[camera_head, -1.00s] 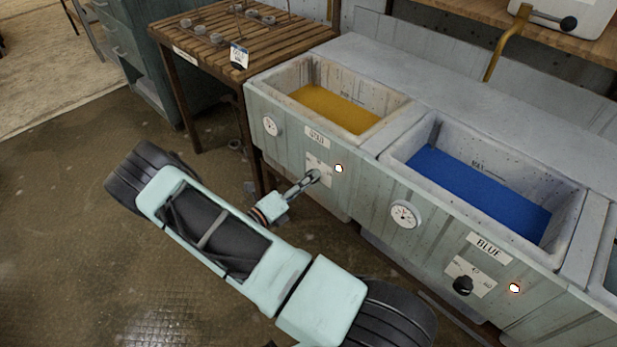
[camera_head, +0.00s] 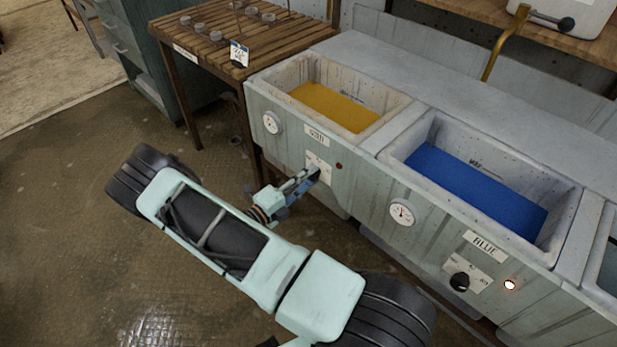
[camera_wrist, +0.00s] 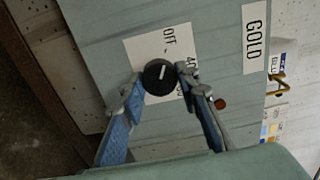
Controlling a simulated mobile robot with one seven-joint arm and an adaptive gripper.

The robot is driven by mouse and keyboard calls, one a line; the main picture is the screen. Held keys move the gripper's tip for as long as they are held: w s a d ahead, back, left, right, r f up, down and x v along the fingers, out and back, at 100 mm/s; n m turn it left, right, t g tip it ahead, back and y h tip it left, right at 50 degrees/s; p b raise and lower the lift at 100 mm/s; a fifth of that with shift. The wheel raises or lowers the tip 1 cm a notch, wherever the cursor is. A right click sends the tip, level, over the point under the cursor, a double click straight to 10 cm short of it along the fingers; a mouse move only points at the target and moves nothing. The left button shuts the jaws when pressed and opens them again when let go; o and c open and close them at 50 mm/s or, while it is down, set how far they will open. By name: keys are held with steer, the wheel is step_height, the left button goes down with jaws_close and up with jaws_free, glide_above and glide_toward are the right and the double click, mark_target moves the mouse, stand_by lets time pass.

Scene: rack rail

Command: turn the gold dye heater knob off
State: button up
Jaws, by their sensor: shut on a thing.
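The gold dye heater knob (camera_wrist: 158,77) is black and round with a white pointer line, on a white dial plate (camera_wrist: 140,55) marked OFF and 40. In the wrist view its line points toward the OFF print. My gripper (camera_wrist: 160,80) has a finger on each side of the knob and is shut on it. In the head view my gripper (camera_head: 316,176) is against the plate below the GOLD label (camera_head: 317,136) and hides the knob. The gold heater's lamp (camera_head: 339,166) is dark red and unlit; it also shows in the wrist view (camera_wrist: 220,104).
The gold dye vat (camera_head: 335,107) is above. To the right are the blue vat (camera_head: 480,190), its black knob (camera_head: 460,282) and its lit lamp (camera_head: 510,285). A slatted wooden table (camera_head: 240,45) stands at the left. Floor beside my arm is clear.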

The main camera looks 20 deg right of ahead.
steer(key=o, duration=1.2)
steer(key=shift+c, duration=0.2)
steer(key=v, duration=1.2)
